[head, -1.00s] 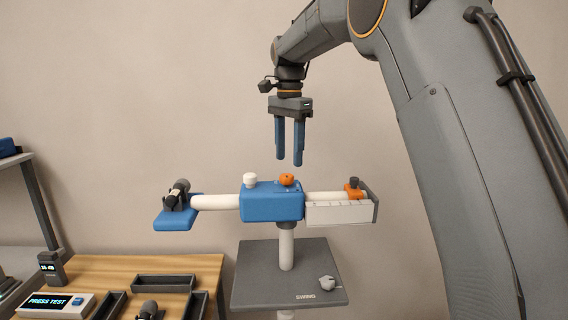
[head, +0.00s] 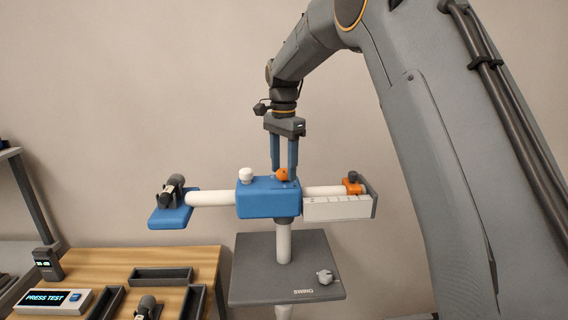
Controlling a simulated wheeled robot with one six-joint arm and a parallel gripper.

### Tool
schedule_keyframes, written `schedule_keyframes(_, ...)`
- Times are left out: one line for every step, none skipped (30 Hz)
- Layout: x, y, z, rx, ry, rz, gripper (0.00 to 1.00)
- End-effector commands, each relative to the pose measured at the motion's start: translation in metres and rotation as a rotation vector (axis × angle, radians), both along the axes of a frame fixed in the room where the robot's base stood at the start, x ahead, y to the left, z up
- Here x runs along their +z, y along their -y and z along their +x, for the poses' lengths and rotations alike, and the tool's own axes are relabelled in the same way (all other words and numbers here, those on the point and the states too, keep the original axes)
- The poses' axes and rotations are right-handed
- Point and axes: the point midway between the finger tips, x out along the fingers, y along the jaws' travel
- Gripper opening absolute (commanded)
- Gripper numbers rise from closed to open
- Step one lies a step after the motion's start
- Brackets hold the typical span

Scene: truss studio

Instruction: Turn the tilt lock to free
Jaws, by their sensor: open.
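A blue block (head: 262,205) on a stand carries a white horizontal bar (head: 212,199). On its top sit a white knob (head: 246,175) at the left and an orange knob (head: 282,175) at the right. Which knob is the tilt lock is not labelled legibly. My gripper (head: 284,174) points straight down with its two blue fingers open. The fingertips are at the orange knob's height, and the knob shows in front of or between them. I cannot tell whether they touch it.
A dark microphone (head: 173,188) sits on the blue plate (head: 170,218) at the bar's left end. An orange slider (head: 352,187) and a white scale (head: 336,207) are at the right. Below are a grey platform (head: 265,280) marked SWING and a wooden table (head: 205,262) with dark trays.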

Motion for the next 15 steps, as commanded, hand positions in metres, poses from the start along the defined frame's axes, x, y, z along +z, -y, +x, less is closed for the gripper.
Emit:
schedule_keyframes(-0.001, 0.0004, 0.0001, -0.001, 0.0, 0.0, 0.49)
schedule_keyframes(-0.0014, 0.0005, 0.0001, -0.001, 0.0, 0.0, 0.49)
schedule_keyframes(-0.0016, 0.0009, 0.0004, -0.002, 0.0, 0.0, 0.49)
schedule_keyframes(-0.0017, 0.001, 0.0005, -0.002, 0.0, 0.0, 0.49)
schedule_keyframes(-0.0017, 0.0011, 0.0005, -0.002, 0.0, 0.0, 0.49)
schedule_keyframes(-0.0017, 0.0011, 0.0005, -0.002, 0.0, 0.0, 0.49)
schedule_keyframes(-0.0017, 0.0011, 0.0005, -0.002, 0.0, 0.0, 0.49)
schedule_keyframes(-0.0016, 0.0011, 0.0005, -0.002, 0.0, 0.0, 0.46)
schedule_keyframes(-0.0016, 0.001, 0.0005, -0.002, 0.0, 0.0, 0.39)
schedule_keyframes(-0.0015, 0.001, 0.0005, -0.002, 0.0, 0.0, 0.34)
schedule_keyframes(-0.0015, 0.001, 0.0005, -0.002, 0.0, 0.0, 0.29)
schedule_keyframes(-0.0014, 0.001, 0.0005, -0.002, 0.0, 0.0, 0.22)
schedule_keyframes(-0.0014, 0.001, 0.0005, -0.002, 0.0, 0.0, 0.17)
schedule_keyframes(-0.0014, 0.001, 0.0005, -0.002, 0.0, 0.0, 0.12)
schedule_keyframes(-0.0013, 0.001, 0.0005, -0.002, 0.0, 0.0, 0.08)
